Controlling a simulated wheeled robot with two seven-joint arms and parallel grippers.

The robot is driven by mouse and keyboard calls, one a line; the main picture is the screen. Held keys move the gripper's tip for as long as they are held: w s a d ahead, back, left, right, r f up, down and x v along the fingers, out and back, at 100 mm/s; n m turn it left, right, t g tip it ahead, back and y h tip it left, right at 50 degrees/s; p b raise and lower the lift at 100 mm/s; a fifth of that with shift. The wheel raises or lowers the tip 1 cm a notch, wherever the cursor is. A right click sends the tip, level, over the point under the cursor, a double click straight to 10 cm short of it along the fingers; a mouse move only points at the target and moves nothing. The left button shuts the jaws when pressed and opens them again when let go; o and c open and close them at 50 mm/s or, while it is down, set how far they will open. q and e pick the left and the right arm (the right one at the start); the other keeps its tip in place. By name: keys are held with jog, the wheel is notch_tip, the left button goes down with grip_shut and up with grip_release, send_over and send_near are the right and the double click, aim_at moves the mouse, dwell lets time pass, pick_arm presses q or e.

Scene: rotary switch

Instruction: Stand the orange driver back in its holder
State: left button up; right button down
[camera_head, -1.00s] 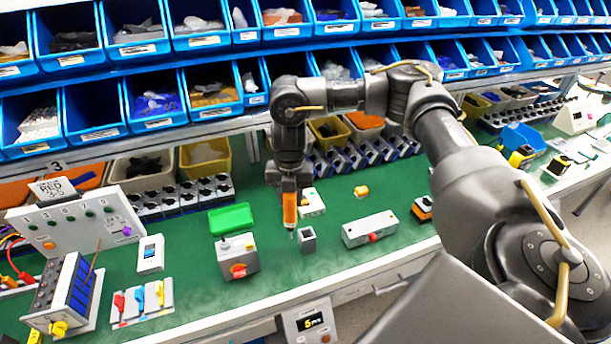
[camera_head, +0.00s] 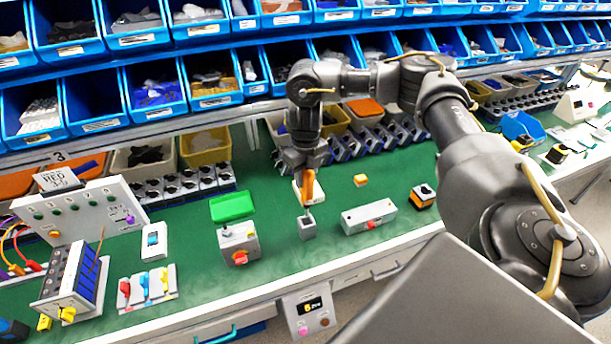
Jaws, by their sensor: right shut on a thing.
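The orange driver (camera_head: 308,188) hangs upright, tip down, in my right gripper (camera_head: 306,172), which is shut on its handle. The small grey square holder (camera_head: 307,229) stands on the green bench mat below it. The driver's shaft is over the holder's opening, and its tip looks to be at or just inside the top; the exact depth cannot be told. My left gripper is not in view.
A grey box with a red knob (camera_head: 239,244) and a green tray (camera_head: 232,207) stand left of the holder. A grey box with a red button (camera_head: 369,217) lies to the right. A white item (camera_head: 297,190) is behind the driver. Blue bins line the back.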

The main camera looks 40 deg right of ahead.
aim_at(306, 200)
notch_tip(306, 200, down, 6)
jog(key=b, duration=0.6)
jog(key=shift+r, duration=0.1)
jog(key=shift+f+b, duration=0.8)
jog(key=shift+f, duration=1.25)
jog(key=c, duration=0.9)
grip_release()
notch_tip(306, 200, up, 11)
jog(key=shift+f+p, duration=0.15)
jog(key=shift+p, duration=0.25)
jog(key=shift+a, duration=0.1)
